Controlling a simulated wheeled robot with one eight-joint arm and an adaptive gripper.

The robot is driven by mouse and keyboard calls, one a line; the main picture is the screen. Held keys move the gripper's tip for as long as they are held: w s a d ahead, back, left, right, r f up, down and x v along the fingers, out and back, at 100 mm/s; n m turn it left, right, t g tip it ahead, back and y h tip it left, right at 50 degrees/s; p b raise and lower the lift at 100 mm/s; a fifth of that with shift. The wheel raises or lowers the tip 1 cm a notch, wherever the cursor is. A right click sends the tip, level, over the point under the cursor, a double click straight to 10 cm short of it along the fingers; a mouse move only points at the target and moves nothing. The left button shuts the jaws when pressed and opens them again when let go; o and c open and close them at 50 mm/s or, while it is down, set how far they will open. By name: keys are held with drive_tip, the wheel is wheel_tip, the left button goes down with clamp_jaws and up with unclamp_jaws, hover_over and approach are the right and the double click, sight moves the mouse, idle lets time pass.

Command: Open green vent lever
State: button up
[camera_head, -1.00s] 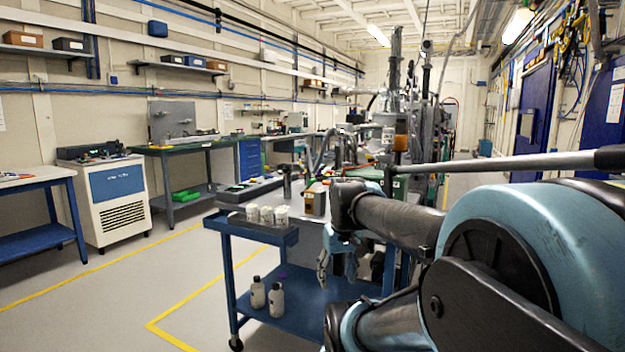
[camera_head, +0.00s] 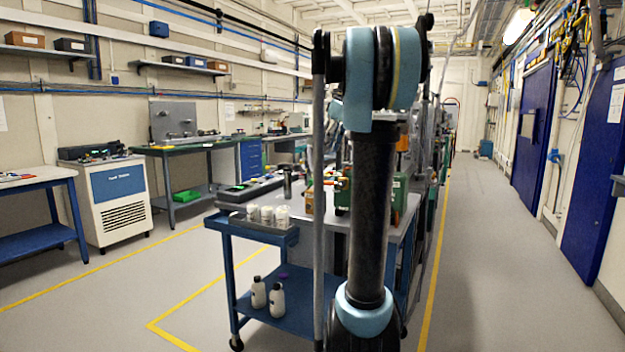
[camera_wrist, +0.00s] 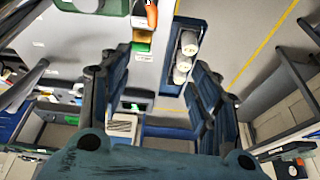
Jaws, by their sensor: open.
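I cannot pick out a green vent lever with certainty in either view. A green housing (camera_head: 343,195) with red and yellow parts on it stands on the cart top, partly hidden behind my upright arm in the head view. In the wrist view, a green part (camera_wrist: 92,5) shows at the top edge, beside an orange-and-black part (camera_wrist: 151,13). My gripper (camera_wrist: 162,58) is open and empty in the wrist view, its two dark blue fingers wide apart above the cart area. In the head view, I cannot make out my gripper.
The blue cart (camera_head: 262,237) carries white jars (camera_head: 267,214) in its end tray. White bottles (camera_head: 276,299) stand on its lower shelf. Left are a white cabinet (camera_head: 122,218) and a workbench (camera_head: 172,149). The floor aisle (camera_head: 480,260) at right is clear.

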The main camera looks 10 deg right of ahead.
drive_tip(key=n, duration=0.1)
approach(314, 179)
drive_tip(key=x, duration=0.8)
drive_tip(key=shift+w+a+f, duration=0.2)
drive_tip(key=shift+w+f, duration=0.05)
drive_tip(key=shift+w, duration=0.15)
